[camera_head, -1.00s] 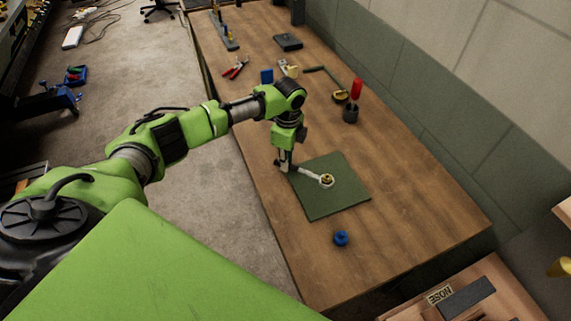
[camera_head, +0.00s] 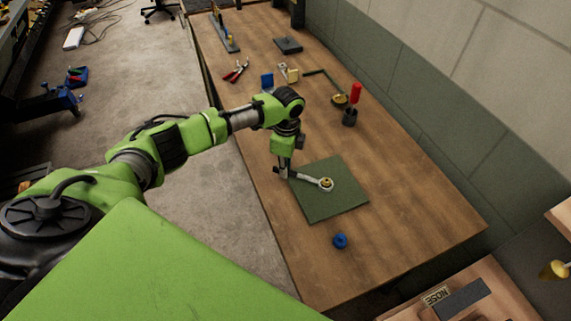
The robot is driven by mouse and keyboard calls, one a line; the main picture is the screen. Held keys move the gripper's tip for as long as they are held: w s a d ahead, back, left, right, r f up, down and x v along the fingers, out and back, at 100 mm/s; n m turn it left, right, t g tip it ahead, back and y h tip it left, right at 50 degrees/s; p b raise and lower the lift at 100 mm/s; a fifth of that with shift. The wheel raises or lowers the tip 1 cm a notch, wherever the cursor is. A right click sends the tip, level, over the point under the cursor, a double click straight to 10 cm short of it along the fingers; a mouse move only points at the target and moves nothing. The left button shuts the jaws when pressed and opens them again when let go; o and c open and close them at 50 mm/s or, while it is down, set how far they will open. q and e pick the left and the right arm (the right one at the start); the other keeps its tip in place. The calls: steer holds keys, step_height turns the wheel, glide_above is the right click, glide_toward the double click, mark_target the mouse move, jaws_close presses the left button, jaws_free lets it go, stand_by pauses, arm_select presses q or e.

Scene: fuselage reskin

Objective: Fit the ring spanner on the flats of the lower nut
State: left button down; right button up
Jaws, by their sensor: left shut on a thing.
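My left gripper (camera_head: 284,171) is shut on the handle end of the ring spanner (camera_head: 307,179), at the left edge of the green mat (camera_head: 336,203). The spanner's ring end reaches right over the mat. A brass-coloured nut (camera_head: 327,183) shows at the ring end, with the ring around or just over it; I cannot tell whether the ring sits down on the flats. Only one nut shows there, so a lower one cannot be told apart. My right gripper is not in view.
A blue round part (camera_head: 340,241) lies in front of the mat. The table right of the mat is clear.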

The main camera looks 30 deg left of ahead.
arm_select(q)
steer(key=shift+s+d+r+n+p, duration=0.1)
steer(key=shift+s+n+p, duration=0.25)
steer(key=shift+p, duration=0.25)
stand_by(0.7)
stand_by(0.3)
steer(key=c, duration=1.9)
jaws_free()
step_height(320, 180, up, 3)
steer(key=p, duration=0.3)
steer(key=shift+r+p, duration=0.45)
steer(key=shift+r, duration=0.45)
